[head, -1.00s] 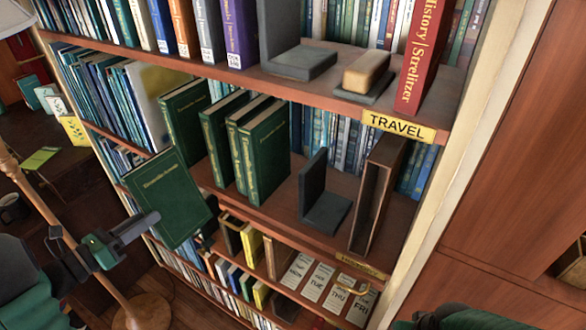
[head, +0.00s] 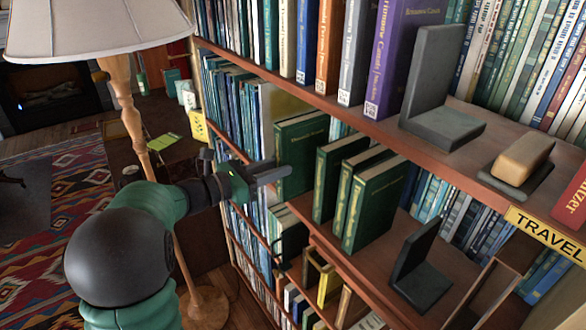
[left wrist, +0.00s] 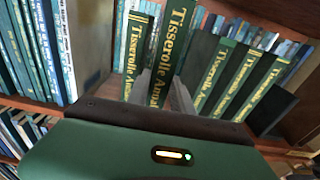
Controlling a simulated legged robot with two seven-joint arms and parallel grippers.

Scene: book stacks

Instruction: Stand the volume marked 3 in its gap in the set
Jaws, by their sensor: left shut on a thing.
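The green volume held by my left gripper (head: 278,172) shows its front cover (head: 302,150) in the head view. Its gold-lettered spine (left wrist: 172,48) stands tall in the middle of the left wrist view. My left gripper is shut on it, with a finger across the cover. The volume is roughly upright at the shelf front. Another green volume (left wrist: 134,62) is close on its left. Several matching volumes (head: 376,207) lean to its right, also seen in the left wrist view (left wrist: 250,85). The volume's number and how deep it sits cannot be told. My right gripper is not in view.
A dark bookend (head: 412,262) stands right of the set. A floor lamp (head: 95,30) stands at the left. Shelf space is free before the bookend.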

